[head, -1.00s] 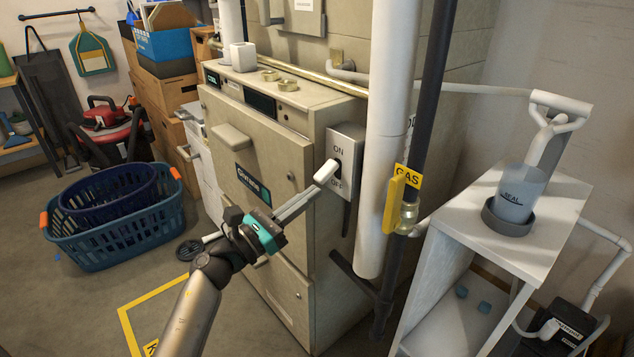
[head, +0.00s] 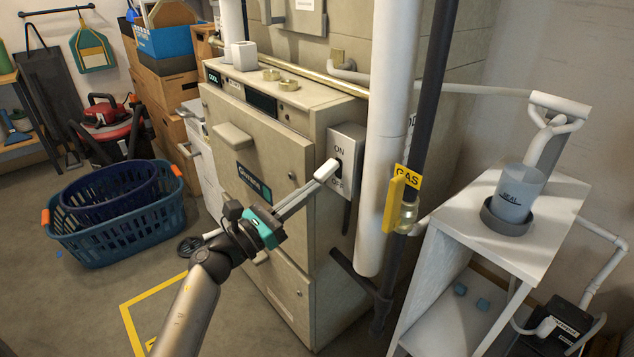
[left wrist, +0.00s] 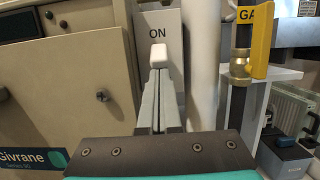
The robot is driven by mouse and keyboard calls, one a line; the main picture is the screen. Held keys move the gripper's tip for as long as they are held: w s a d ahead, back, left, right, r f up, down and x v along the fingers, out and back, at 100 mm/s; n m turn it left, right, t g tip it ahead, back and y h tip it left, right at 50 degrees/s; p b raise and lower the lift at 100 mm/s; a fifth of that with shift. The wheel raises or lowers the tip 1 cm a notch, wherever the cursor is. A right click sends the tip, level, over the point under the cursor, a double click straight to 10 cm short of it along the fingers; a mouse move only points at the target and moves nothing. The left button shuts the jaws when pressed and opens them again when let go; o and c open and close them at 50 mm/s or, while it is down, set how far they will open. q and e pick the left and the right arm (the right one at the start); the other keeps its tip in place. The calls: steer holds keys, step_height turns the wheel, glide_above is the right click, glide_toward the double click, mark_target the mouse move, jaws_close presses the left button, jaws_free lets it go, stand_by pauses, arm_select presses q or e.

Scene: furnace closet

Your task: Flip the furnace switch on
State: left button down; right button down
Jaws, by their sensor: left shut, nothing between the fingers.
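The furnace switch is a grey box (head: 349,146) on the right side of the beige furnace (head: 265,150), marked ON above and OFF below. Its white lever (head: 325,171) sticks out from a dark slot between the two words. My left gripper (head: 312,188) is shut and empty, with its fingertips right at the lever's outer end. In the left wrist view the white lever end (left wrist: 158,55) shows just beyond the shut fingers (left wrist: 158,100), below the word ON. I cannot tell whether they touch. OFF is hidden there. My right gripper is not in view.
A white vertical pipe (head: 388,130) and a dark gas pipe with a yellow valve handle (head: 394,203) stand close right of the switch. A white stand (head: 535,235) is farther right. Blue baskets (head: 115,225) sit on the floor at left.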

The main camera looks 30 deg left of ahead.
arm_select(q)
steer(key=r+b+v, duration=0.1)
steer(key=v, duration=0.5)
steer(key=shift+s+a, duration=0.15)
steer(key=shift+s, duration=0.25)
steer(key=shift+f, duration=0.15)
stand_by(0.4)
